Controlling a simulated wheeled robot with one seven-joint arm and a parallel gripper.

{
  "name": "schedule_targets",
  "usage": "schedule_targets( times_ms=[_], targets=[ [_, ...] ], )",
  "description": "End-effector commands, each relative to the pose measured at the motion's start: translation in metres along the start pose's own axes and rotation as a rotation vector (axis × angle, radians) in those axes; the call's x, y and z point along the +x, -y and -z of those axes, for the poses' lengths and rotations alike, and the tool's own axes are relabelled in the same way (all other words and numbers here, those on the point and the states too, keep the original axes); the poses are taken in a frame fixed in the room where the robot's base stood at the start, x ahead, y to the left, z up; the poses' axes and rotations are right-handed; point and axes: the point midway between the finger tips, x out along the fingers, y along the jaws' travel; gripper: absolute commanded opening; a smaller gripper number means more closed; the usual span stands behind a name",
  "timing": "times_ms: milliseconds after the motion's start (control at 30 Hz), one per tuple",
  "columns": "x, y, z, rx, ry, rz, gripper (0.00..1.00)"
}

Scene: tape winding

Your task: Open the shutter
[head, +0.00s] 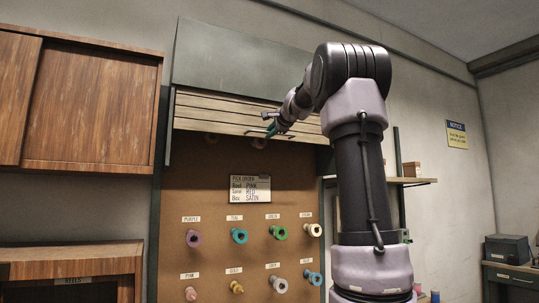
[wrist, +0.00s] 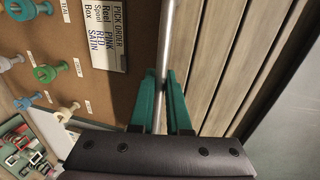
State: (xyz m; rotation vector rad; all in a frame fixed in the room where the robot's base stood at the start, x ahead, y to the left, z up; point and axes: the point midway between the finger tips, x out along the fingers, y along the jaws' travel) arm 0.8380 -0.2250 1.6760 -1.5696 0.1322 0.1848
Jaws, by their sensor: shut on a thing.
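The shutter (head: 215,113) is a band of pale wooden slats under a grey housing (head: 240,55) at the top of the cabinet. Its lower edge is high up, and the brown board below is exposed. In the wrist view, the slats (wrist: 215,50) fill the right side. A thin metal handle bar (wrist: 168,35) runs along the slats' edge. My gripper (head: 271,125) is at the shutter's lower part. In the wrist view, the teal fingers of my gripper (wrist: 165,88) are shut on the bar, one on each side. Part of the shutter is hidden behind my arm.
The board (head: 205,255) carries several coloured reels on pegs under labels. A pick order card (head: 250,189) hangs in its middle. A wooden sliding-door cabinet (head: 90,105) is on the left. A shelf (head: 415,181) with a small box stands right of my arm.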

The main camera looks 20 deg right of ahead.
Motion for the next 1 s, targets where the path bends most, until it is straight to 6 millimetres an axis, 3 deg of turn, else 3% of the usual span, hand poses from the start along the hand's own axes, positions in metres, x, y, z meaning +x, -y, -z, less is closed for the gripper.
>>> schedule_targets(
  times_ms=[33,100,400,700,1000],
  targets=[
    [-0.004,0.02,0.0,-0.004,-0.001,0.007,0.0],
    [-0.008,0.04,0.0,-0.003,-0.001,0.006,0.0],
    [-0.02,0.098,0.001,-0.001,-0.002,0.003,0.0],
    [-0.025,0.123,0.0,-0.001,-0.001,0.001,0.0],
    [-0.026,0.126,0.0,0.001,0.001,0.001,0.0]
  ],
)
